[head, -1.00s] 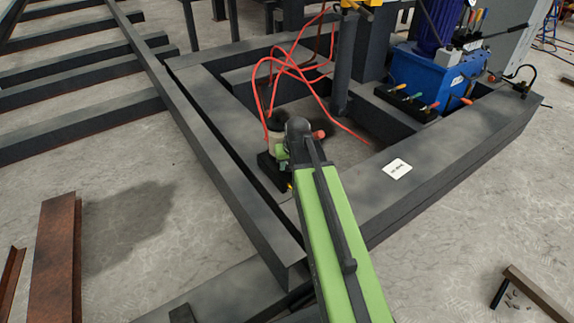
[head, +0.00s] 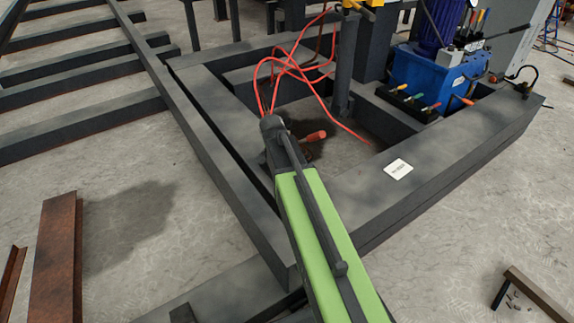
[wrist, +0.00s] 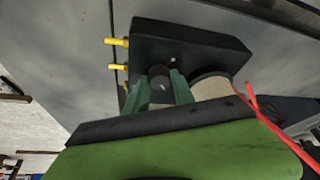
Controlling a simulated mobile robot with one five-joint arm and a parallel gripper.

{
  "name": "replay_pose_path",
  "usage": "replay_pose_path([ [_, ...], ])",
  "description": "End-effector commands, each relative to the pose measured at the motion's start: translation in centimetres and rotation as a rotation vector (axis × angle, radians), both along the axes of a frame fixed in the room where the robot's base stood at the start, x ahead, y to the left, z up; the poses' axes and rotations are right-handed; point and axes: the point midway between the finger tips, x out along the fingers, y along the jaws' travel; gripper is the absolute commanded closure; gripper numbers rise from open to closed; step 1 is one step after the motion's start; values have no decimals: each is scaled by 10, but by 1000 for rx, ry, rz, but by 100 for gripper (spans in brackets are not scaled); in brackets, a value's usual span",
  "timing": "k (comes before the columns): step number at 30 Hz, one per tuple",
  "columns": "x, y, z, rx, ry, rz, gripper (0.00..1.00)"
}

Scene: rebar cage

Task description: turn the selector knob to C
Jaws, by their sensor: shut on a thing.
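The selector knob (wrist: 160,74) is a dark round knob with a small pale mark, on a black box (wrist: 205,48) in the wrist view. My gripper (wrist: 161,84) has its two green fingers on either side of the knob, shut on it. Yellow pins (wrist: 117,41) stick out of the box's left side. No position letters can be read, so I cannot tell where the knob points. In the head view my arm covers the knob, the box and my gripper's fingers.
A pale round part (wrist: 213,86) sits beside the box, close to my right finger. Red cables (head: 289,66) loop over the dark steel frame (head: 222,160). A blue hydraulic unit (head: 438,72) stands at the back right. A white label (head: 398,169) lies on the frame's right beam.

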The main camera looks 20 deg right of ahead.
Motion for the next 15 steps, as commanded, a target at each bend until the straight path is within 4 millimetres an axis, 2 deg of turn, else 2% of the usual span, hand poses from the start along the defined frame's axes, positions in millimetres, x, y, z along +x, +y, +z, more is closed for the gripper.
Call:
replay_pose_path([
  [6, 3, -1, 0, -4, -3, -104, 100],
  [15, 2, -2, 0, -5, -3, -166, 100],
])
